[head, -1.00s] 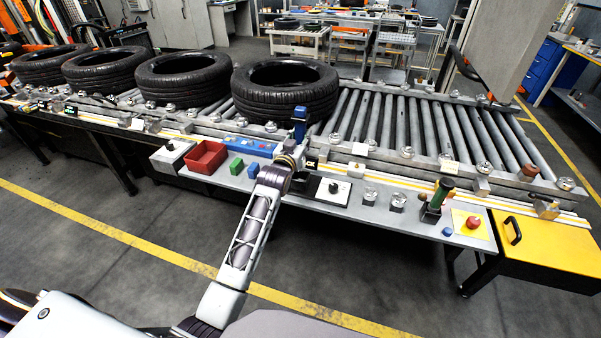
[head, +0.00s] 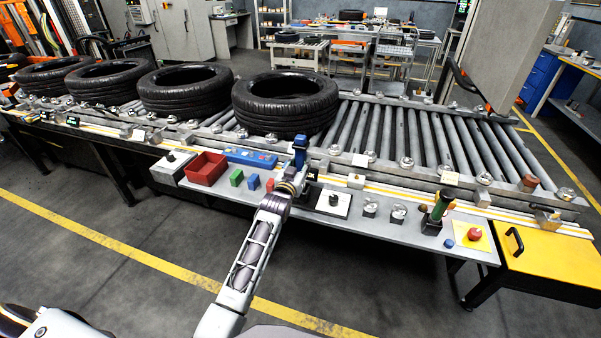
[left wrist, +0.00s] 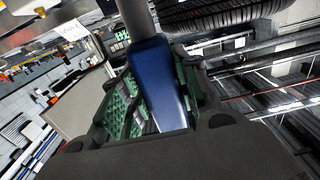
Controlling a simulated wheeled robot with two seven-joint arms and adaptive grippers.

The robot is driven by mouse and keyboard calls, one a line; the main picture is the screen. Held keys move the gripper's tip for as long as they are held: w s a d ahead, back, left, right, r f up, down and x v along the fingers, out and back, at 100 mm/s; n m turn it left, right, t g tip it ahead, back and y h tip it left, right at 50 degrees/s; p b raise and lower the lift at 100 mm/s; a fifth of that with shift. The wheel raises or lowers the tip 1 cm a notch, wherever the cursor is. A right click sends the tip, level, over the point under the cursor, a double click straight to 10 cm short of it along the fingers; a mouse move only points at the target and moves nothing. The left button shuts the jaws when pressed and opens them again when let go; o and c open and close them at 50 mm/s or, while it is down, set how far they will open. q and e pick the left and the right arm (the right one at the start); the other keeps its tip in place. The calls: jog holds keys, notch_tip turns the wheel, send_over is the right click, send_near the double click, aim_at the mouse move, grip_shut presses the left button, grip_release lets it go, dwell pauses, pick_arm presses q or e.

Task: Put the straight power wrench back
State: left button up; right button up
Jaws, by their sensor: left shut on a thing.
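The straight power wrench (head: 300,146) shows as an upright blue body at the back edge of the grey bench. My left gripper (head: 298,168) is shut on it. In the left wrist view, the wrench's blue body (left wrist: 158,85) sits between the green-padded fingers of the gripper (left wrist: 155,105), with a grey shaft running up out of view. Its lower end is hidden by the gripper and arm in the head view. A green-handled tool (head: 441,203) stands upright in a dark holder at the bench's right. My right gripper is not in view.
The bench (head: 310,222) carries a red bin (head: 206,168), small coloured blocks, a black-knobbed plate (head: 334,200), two small round fixtures (head: 384,210) and a red button (head: 475,234). Behind, several tyres (head: 285,103) lie on the roller conveyor (head: 420,140).

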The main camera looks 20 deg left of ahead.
pick_arm(q)
jog(key=shift+f, duration=1.65)
jog(key=o, duration=0.8)
jog(key=shift+f, duration=0.2)
jog(key=o, duration=0.3)
jog(key=shift+s+r, duration=0.1)
jog(key=shift+r, duration=0.05)
jog(key=shift+s, duration=1.35)
jog(key=shift+s+a+r, duration=0.1)
jog(key=shift+s, duration=2.2)
jog(key=shift+s+a, duration=0.1)
jog(key=shift+s, duration=2.2)
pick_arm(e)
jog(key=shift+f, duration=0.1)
